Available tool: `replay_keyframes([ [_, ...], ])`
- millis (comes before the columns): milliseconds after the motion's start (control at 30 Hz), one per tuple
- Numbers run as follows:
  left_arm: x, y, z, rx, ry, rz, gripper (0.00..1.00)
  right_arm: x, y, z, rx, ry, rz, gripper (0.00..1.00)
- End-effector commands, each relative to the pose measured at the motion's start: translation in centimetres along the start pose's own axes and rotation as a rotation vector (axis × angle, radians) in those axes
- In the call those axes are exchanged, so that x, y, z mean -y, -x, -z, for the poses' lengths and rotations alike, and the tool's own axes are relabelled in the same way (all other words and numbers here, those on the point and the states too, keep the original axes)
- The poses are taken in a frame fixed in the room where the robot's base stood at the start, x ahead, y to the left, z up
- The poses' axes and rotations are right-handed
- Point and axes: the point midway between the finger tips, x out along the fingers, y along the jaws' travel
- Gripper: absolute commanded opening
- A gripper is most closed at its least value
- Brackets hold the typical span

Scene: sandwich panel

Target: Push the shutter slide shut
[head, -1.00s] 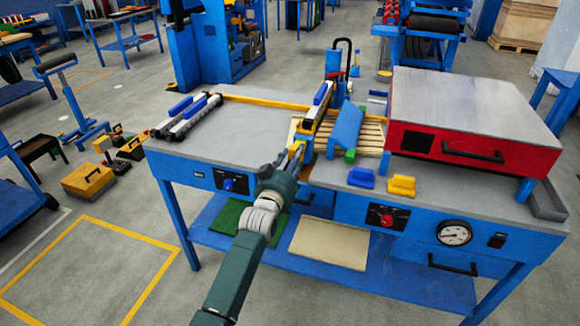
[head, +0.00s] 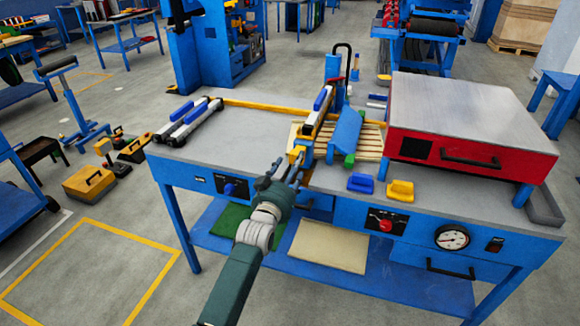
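A narrow rail with a white and black bar (head: 315,122) and a blue cap slopes toward the front edge of the blue workbench (head: 240,152). A yellow block (head: 296,155) sits at its near end; I cannot tell for sure which part is the shutter slide. My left gripper (head: 288,167) is just in front of and below this yellow block, with its fingers apart and nothing seen between them. Whether a fingertip touches the block is unclear. My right gripper is not in view.
A blue angled piece (head: 346,130) and a slatted wooden board (head: 371,142) lie right of the rail. A red box with a grey lid (head: 470,150) fills the bench's right side. Blue (head: 360,183) and yellow (head: 400,190) blocks lie near the front edge. The left benchtop is mostly clear.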

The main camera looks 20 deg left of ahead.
Motion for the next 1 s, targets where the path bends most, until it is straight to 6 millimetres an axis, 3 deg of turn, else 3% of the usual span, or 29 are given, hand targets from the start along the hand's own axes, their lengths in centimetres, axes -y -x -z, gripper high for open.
replay_keyframes([
  [700, 0.0, 5.8, 0.2, 0.001, 0.000, 0.000, 0.56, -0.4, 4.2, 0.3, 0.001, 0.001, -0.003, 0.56],
  [1000, 0.0, 6.3, 0.0, -0.001, 0.000, 0.000, 0.56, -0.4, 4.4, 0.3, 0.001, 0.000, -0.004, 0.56],
])
